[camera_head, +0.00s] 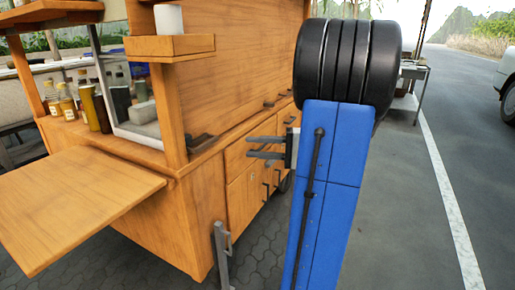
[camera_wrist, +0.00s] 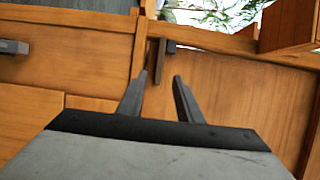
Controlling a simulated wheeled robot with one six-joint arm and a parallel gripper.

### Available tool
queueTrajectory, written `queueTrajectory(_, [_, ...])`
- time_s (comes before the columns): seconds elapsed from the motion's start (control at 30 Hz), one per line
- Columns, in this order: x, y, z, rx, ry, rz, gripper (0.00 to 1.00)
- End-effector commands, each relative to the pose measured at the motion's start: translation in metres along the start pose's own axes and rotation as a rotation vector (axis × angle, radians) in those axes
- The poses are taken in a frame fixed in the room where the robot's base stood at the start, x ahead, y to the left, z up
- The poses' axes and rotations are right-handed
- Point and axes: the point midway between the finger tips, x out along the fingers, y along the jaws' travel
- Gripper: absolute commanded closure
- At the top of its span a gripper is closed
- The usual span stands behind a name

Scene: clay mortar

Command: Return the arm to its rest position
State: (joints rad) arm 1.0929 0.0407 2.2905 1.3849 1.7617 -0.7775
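My gripper (camera_head: 250,147) shows in the head view just left of my blue arm, in front of the drawers of a wooden cart (camera_head: 205,215). Its fingers point left. In the wrist view my gripper (camera_wrist: 160,75) has its two dark fingers apart with nothing held between them. Wooden panels of the cart (camera_wrist: 80,65) fill most of that view behind the fingers. My blue arm stands tall in the head view and hides part of the cart's right end. I see no mortar that I can make out.
A wooden flap (camera_head: 70,205) juts from the cart's left side. Several bottles (camera_head: 67,101) stand on the counter beside a glass pane. A small shelf box (camera_head: 170,47) holds a white item (camera_head: 168,19). Open paved road (camera_head: 410,220) lies to the right, with a car (camera_head: 507,85) at the edge.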

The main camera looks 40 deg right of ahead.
Motion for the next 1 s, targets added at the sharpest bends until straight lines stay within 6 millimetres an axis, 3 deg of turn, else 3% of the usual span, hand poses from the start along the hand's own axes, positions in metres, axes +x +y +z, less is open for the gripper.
queueTrajectory(0.77, [-0.001,0.001,0.004,0.002,-0.01,0.01,0.68])
queueTrajectory(0.87, [0.014,0.004,0.018,0.01,-0.05,0.055,0.68])
queueTrajectory(1.0, [0.049,0.016,0.061,0.03,-0.153,0.186,0.68])
